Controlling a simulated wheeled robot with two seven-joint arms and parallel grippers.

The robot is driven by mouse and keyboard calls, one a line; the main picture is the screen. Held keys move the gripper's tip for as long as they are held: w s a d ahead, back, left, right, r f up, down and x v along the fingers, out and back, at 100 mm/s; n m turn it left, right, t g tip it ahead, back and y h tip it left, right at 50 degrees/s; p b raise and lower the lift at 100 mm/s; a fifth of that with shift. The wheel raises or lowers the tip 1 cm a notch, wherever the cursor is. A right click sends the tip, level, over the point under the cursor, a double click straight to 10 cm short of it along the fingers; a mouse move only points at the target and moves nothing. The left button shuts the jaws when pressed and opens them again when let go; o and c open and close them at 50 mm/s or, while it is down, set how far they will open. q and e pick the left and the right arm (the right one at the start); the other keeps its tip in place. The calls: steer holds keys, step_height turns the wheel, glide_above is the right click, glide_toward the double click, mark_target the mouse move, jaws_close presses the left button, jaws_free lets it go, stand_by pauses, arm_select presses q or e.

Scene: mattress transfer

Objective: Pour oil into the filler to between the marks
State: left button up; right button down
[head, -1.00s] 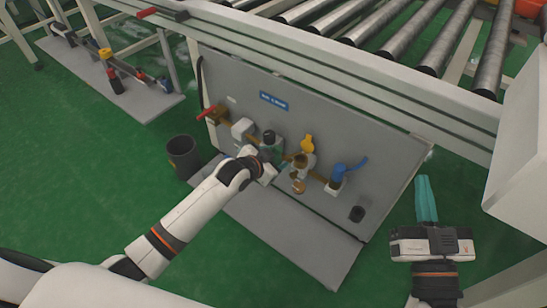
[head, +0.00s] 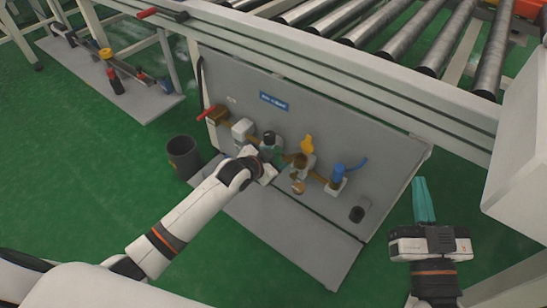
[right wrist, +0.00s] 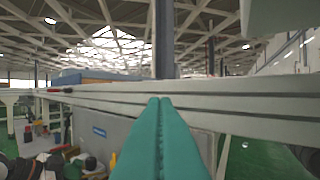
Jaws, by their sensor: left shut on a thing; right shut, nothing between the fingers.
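My left gripper (head: 277,160) reaches to the middle of the row of fittings on a grey panel. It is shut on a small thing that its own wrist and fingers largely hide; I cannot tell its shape. Just right of it is a fitting with a yellow top (head: 307,144) and a brownish body. Below that is a small amber part (head: 298,187), perhaps a bowl with oil. The filler opening and the marks are too small to make out. My right gripper (head: 424,182) is shut and empty, right of the panel. Its teal fingers (right wrist: 160,135) touch in the right wrist view.
The panel row also has a red-handled valve (head: 208,110), a white block (head: 242,129), a black-topped fitting (head: 268,138) and a blue valve (head: 340,173). A dark bin (head: 183,155) stands left. A roller conveyor (head: 400,110) runs above.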

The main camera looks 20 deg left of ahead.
step_height(320, 180, down, 8)
steer(key=s+d+g+h+p, duration=0.1)
steer(key=d+g+h+p, duration=0.1)
steer(key=g, duration=0.4)
steer(key=shift+s+f, duration=0.2)
steer(key=shift+f, duration=0.05)
stand_by(1.2)
steer(key=shift+g, duration=0.3)
stand_by(0.9)
steer(key=s+d+f+g+h+p, duration=0.1)
steer(key=s+d+f+g+p, duration=0.1)
steer(key=s+f+g, duration=0.4)
steer(key=shift+s+d+f+m+h+p, duration=0.3)
steer(key=shift+s+d+h+p, duration=0.15)
steer(key=shift+s, duration=0.1)
stand_by(1.5)
steer(key=shift+s, duration=0.2)
stand_by(1.2)
